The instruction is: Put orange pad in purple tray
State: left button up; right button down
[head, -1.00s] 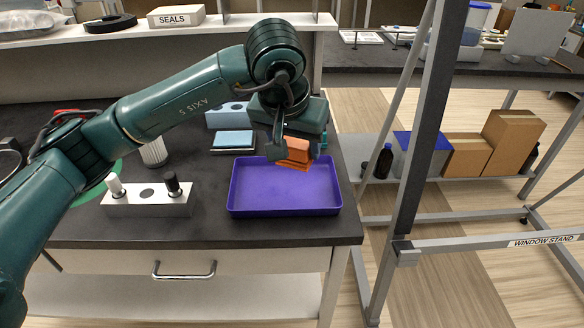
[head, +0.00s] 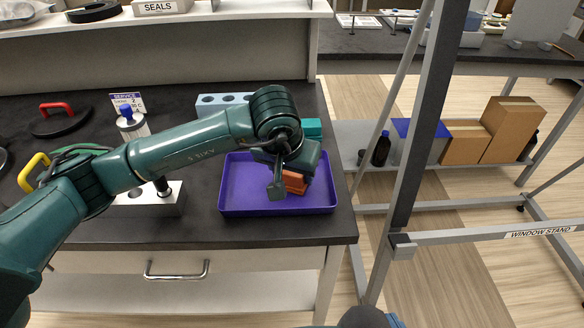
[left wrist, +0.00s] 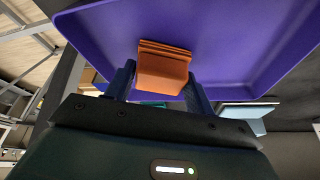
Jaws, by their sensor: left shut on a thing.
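The orange pad (head: 295,182) is between the fingers of my left gripper (head: 289,186), which is shut on it. The pad is over the right part of the purple tray (head: 243,185), within its rim in the head view. The left wrist view shows the orange pad (left wrist: 163,68) between the two fingers of my left gripper (left wrist: 160,85), with the purple tray (left wrist: 222,30) behind it. I cannot tell whether the pad touches the tray floor. My arm hides part of the tray's back edge.
A white block with holes (head: 150,206) stands left of the tray. A blue block with holes (head: 222,102) and a teal item (head: 312,128) are behind it. A grey stand post (head: 415,130) rises to the right of the bench.

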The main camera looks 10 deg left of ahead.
pick_arm(q)
jog(key=shift+f, duration=0.1)
jog(key=o, duration=0.4)
jog(key=shift+f+b, duration=0.1)
jog(key=shift+b, duration=0.2)
jog(key=o, duration=0.5)
jog(key=shift+r+p, duration=0.3)
jog(key=shift+p, duration=0.05)
jog(key=v, duration=1.2)
jog(key=shift+b, duration=0.4)
